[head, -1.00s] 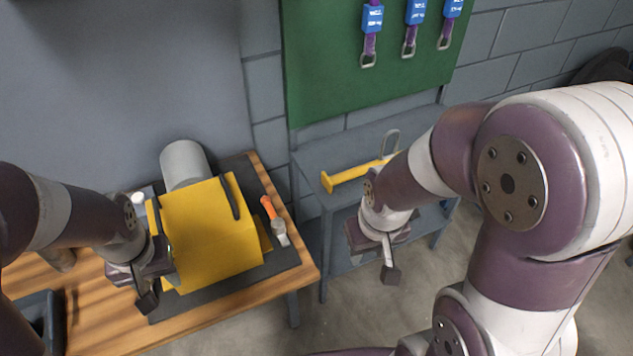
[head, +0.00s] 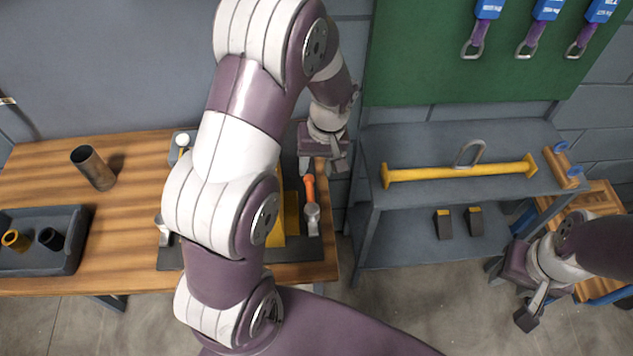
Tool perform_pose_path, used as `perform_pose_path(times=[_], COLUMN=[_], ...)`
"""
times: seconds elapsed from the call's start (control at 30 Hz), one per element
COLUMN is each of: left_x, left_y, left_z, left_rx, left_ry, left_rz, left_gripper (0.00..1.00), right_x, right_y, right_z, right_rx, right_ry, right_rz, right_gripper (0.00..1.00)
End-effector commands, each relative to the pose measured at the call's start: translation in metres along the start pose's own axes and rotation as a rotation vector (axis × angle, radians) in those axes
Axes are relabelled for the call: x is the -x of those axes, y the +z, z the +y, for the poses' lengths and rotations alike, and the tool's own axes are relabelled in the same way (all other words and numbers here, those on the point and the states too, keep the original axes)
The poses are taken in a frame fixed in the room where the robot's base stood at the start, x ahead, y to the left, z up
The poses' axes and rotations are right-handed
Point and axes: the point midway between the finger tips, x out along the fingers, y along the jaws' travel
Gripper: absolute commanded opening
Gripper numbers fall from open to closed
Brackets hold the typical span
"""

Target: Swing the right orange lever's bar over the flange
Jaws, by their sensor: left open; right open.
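The right orange lever (head: 309,190) sits at the right side of the yellow casing (head: 291,213). Its orange grip points to the back and its grey end (head: 312,218) to the front. My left arm crosses over the casing and hides most of it, including most of the flange. My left gripper (head: 322,166) is open and empty, just behind and above the lever's orange grip; contact cannot be told. My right gripper (head: 512,292) is open and empty, far right, away from the casing. A grey piece (head: 163,230) shows at the casing's left side.
The wooden table (head: 130,215) carries a dark upright tube (head: 93,168) and a dark tray (head: 42,240) with small rings at the left. A grey shelf bench (head: 440,205) to the right holds a yellow bar (head: 460,171). Bare floor lies in front.

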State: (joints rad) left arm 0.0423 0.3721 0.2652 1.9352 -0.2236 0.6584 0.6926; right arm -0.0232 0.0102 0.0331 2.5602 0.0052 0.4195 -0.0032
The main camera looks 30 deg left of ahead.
Motion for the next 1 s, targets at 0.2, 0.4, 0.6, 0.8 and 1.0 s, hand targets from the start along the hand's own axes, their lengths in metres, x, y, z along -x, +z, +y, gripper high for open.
perform_pose_path(times=[0.2,0.4,0.6,0.8,1.0], left_x=[-0.052,-0.073,-0.075,-0.075,-0.075], left_y=[0.001,0.000,0.000,0.000,0.000], left_z=[0.000,0.000,0.000,0.000,0.000], left_rx=[-0.002,-0.001,-0.001,-0.001,-0.003], left_ry=[-0.002,0.001,0.002,0.001,0.001], left_rz=[-0.004,0.000,0.001,0.001,0.001], left_gripper=[0.46,0.46,0.46,0.03,0.00], right_x=[0.002,0.002,0.002,0.002,0.002], right_y=[0.000,0.000,0.000,0.000,0.000], right_z=[0.000,0.000,0.000,0.000,0.000], right_rx=[0.000,0.000,0.000,0.000,0.000], right_ry=[0.000,0.000,0.000,0.000,0.000], right_rz=[0.000,0.000,0.000,0.000,0.000], right_gripper=[0.42,0.42,0.42,0.42,0.42])
